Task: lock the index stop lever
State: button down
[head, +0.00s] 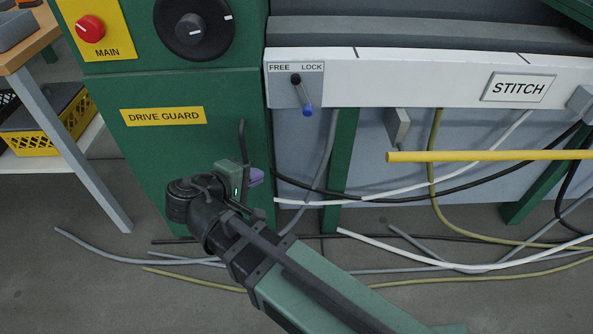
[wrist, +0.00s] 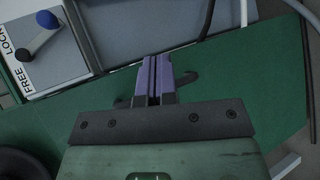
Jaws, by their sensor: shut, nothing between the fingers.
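The index stop lever (head: 302,95) is on a small grey plate marked FREE on the left and LOCK on the right. Its black pivot is at the top, and its blue knob (head: 307,110) hangs below, a little to the right of the pivot. In the wrist view the blue knob (wrist: 47,19) is at the upper left, beside the FREE and LOCK lettering. My gripper (head: 257,176) is below and left of the lever, in front of the green cabinet, apart from the knob. In the wrist view its purple fingers (wrist: 157,64) are together and empty.
The green cabinet (head: 140,150) stands left of the lever, with a DRIVE GUARD label. A yellow bar (head: 480,156) sticks out at the right. Several cables hang and lie below the white rail (head: 420,85). Space directly in front of the lever looks clear.

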aim_at(305, 105)
notch_tip(305, 105, up, 7)
jog(key=a+n+t+h+p, duration=0.1)
jog(key=t+h, duration=0.3)
jog(key=t, duration=0.1)
jog(key=p+x, duration=0.1)
jog(key=x, duration=0.7)
jog(key=s+d+p+x, duration=0.1)
jog(key=x, duration=0.3)
jog(key=shift+d+r+p, duration=0.15)
jog(key=shift+r+p, duration=0.15)
jog(key=shift+p, duration=0.05)
jog(key=shift+d, duration=0.4)
jog(key=shift+d, duration=0.1)
